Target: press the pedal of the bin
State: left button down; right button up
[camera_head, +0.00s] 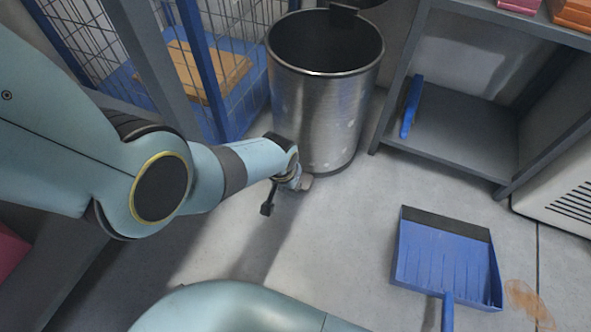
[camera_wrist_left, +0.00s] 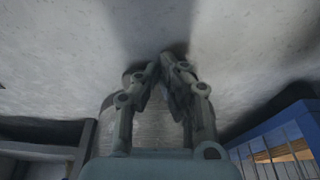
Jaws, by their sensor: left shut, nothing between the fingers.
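The bin (camera_head: 318,115) is a brushed-metal cylinder standing upright on the floor, top centre in the head view. Its top is open onto a dark interior. A small grey-brown piece at its front base, apparently the pedal (camera_head: 307,183), sits right beside my left gripper (camera_head: 294,181). The gripper is low at the foot of the bin and partly hides this piece; I cannot tell whether they touch. In the left wrist view the left gripper (camera_wrist_left: 165,62) has its fingertips together, empty, with the bin (camera_wrist_left: 152,130) behind the fingers. My right gripper is not in view.
A blue dustpan (camera_head: 445,258) lies on the floor at right. A grey shelf unit (camera_head: 450,135) holding a blue item (camera_head: 411,106) stands right of the bin. A blue-framed wire cage (camera_head: 238,105) stands close on its left. The floor in front is clear.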

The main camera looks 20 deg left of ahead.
pick_arm(q)
jog(key=shift+s, duration=0.15)
jog(key=shift+r, duration=0.2)
jog(key=v, duration=1.1)
jog(key=shift+s+r, duration=0.15)
jog(key=shift+r, duration=0.15)
